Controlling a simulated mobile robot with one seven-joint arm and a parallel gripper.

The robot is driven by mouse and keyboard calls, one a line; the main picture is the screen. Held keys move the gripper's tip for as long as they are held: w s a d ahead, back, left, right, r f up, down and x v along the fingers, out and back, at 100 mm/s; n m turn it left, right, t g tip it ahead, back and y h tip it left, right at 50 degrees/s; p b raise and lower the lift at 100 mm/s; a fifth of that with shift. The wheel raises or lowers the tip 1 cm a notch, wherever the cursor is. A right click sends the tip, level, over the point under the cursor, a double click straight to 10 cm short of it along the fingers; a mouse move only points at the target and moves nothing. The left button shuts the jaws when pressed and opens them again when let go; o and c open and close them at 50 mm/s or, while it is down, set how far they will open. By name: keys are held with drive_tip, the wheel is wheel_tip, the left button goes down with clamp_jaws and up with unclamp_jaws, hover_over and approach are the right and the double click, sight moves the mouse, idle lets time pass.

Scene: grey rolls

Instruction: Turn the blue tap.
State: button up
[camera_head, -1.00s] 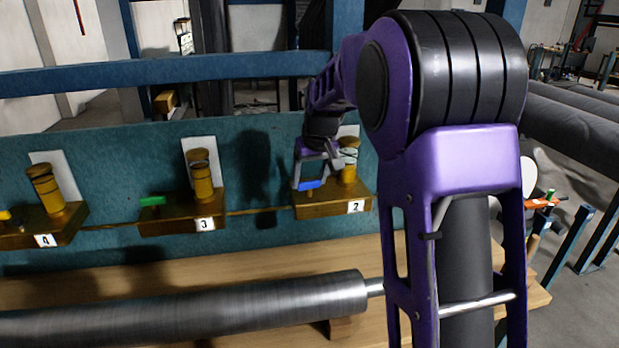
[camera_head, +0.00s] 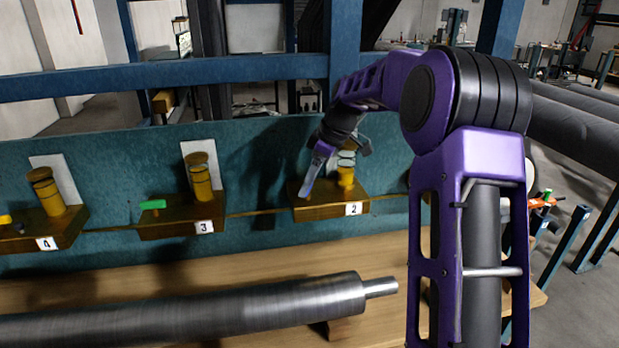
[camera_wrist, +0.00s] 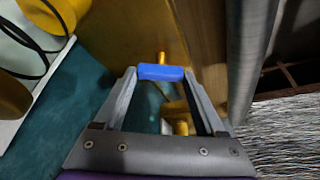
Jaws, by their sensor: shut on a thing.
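The blue tap (camera_wrist: 161,72) shows in the wrist view as a short blue bar handle on a brass stem. My gripper (camera_wrist: 160,74) has one finger at each end of this handle and is shut on it. In the head view my gripper (camera_head: 308,188) is at the brass block labelled 2 (camera_head: 330,208), turned so that one finger faces the camera. The blue handle is hidden behind it there. A brass cylinder (camera_head: 346,176) stands on the same block, right of the gripper.
A green tap (camera_head: 152,204) is on block 3 and a yellow tap (camera_head: 5,218) on block 4, both left along the teal panel (camera_head: 110,160). A large metal roll (camera_head: 200,312) lies in front on the wooden bench (camera_head: 110,280). A blue beam (camera_head: 180,73) runs behind.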

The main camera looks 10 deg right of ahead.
drive_tip(key=shift+w+n+g, duration=0.15)
drive_tip(key=shift+n+g, duration=0.75)
drive_tip(key=shift+n, duration=1.4)
drive_tip(key=o, duration=1.3)
drive_tip(key=shift+y, duration=0.3)
drive_tip(key=v, duration=1.7)
drive_tip(key=shift+r, duration=0.25)
drive_tip(key=shift+d, duration=0.1)
